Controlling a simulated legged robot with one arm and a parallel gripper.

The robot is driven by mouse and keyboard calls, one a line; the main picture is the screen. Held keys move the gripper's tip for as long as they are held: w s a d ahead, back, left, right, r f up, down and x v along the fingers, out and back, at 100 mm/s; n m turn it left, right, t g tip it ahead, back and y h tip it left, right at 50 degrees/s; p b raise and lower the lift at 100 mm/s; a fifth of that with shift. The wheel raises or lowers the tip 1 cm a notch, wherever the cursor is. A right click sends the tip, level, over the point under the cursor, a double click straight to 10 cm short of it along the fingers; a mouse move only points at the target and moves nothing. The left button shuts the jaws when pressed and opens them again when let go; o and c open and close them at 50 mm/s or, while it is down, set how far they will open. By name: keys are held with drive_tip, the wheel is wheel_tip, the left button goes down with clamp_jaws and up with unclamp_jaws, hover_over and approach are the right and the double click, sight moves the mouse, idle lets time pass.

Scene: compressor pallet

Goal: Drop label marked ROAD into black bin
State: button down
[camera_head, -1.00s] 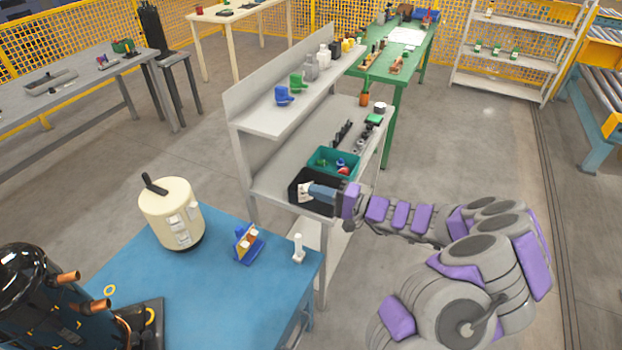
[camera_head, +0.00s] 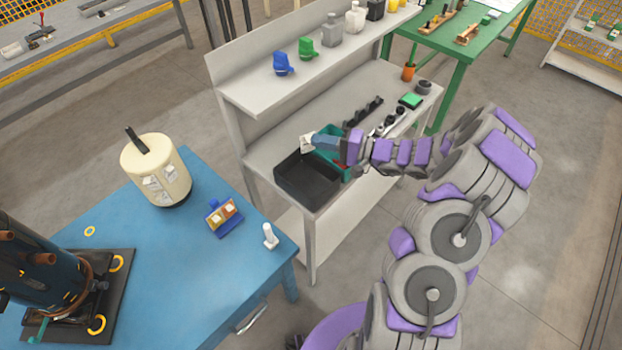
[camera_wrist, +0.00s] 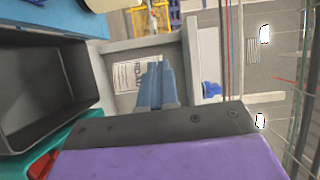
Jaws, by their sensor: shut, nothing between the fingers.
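The white label marked ROAD (camera_wrist: 128,76) shows just past my fingertips in the wrist view, its print turned sideways. In the head view the label (camera_head: 306,144) is a small white patch at my fingertips, by the far edge of the black bin. My gripper (camera_head: 315,142) has blue-grey fingers, which also show in the wrist view (camera_wrist: 157,68). They are shut, with nothing between them. I cannot tell whether the label touches the fingertips. The black bin (camera_head: 309,190) stands on the grey bench in front of the fingers. Its visible inside looks empty, also in the wrist view (camera_wrist: 45,95).
A teal bin (camera_head: 328,157) with a red item adjoins the black bin, partly behind my gripper. The grey shelf (camera_head: 245,97) above holds blue and green pieces and several bottles. A blue table (camera_head: 150,260) with a cream canister (camera_head: 156,170) stands in front.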

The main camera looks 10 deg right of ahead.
wheel_tip(320, 180, down, 7)
drive_tip(key=d, duration=0.2)
drive_tip(key=shift+s+y, duration=0.3)
drive_tip(key=shift+s, duration=0.15)
drive_tip(key=c, duration=1.7)
unclamp_jaws()
drive_tip(key=shift+a+f, duration=0.1)
drive_tip(key=shift+a, duration=0.1)
drive_tip(key=o, duration=0.4)
drive_tip(key=shift+a+g, duration=0.3)
drive_tip(key=shift+a, duration=0.6)
drive_tip(key=p+v, duration=0.2)
drive_tip(key=v, duration=1.5)
drive_tip(key=shift+d, duration=0.1)
